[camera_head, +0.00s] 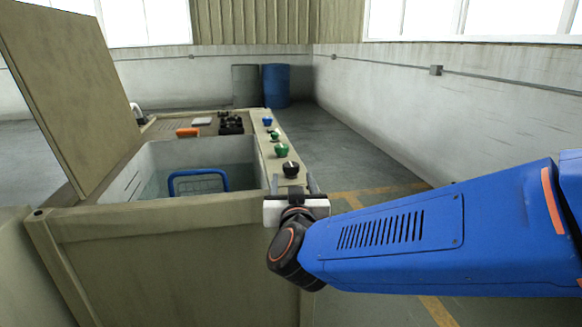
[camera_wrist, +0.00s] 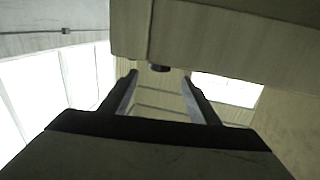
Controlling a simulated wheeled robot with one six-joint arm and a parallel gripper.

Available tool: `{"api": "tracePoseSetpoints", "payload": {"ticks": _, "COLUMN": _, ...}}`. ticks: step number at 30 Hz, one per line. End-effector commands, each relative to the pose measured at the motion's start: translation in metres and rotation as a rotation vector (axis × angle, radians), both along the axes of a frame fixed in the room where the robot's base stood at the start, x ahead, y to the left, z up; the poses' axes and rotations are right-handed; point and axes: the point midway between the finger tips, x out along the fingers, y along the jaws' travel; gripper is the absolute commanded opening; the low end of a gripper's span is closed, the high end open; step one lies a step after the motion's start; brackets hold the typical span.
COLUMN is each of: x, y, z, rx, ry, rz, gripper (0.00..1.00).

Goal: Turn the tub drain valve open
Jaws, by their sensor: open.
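The tub (camera_head: 195,150) is an open basin in a beige cabinet with its lid raised. A strip (camera_head: 262,125) along its right side carries a black knob (camera_head: 291,170) nearest me, then green knobs (camera_head: 281,150) and a blue knob (camera_head: 267,121). No label shows which is the drain valve. My gripper (camera_head: 294,183) is at the strip's near end, just in front of the black knob. In the wrist view my gripper (camera_wrist: 158,85) has its fingers apart with nothing between them. A dark round knob (camera_wrist: 159,68) shows beyond the fingertips, beside the beige cabinet (camera_wrist: 215,35).
A blue-handled basket (camera_head: 198,181) sits in the tub. An orange object (camera_head: 188,132) and dark fittings (camera_head: 231,124) lie on the worktop behind. The raised lid (camera_head: 75,90) stands at left. Floor (camera_head: 350,150) right of the cabinet is clear; barrels (camera_head: 277,86) stand far back.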

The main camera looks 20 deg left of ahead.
Motion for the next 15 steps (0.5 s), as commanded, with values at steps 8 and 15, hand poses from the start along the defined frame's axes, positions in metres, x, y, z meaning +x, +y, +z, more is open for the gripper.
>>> {"api": "tracePoseSetpoints", "payload": {"ticks": 8, "x": 0.047, "y": 0.019, "z": -0.001, "rx": -0.001, "ry": 0.001, "rz": -0.002, "gripper": 0.56}}
{"api": "tracePoseSetpoints", "payload": {"ticks": 15, "x": 0.076, "y": 0.031, "z": 0.0, "rx": -0.001, "ry": 0.0, "rz": -0.001, "gripper": 0.56}}
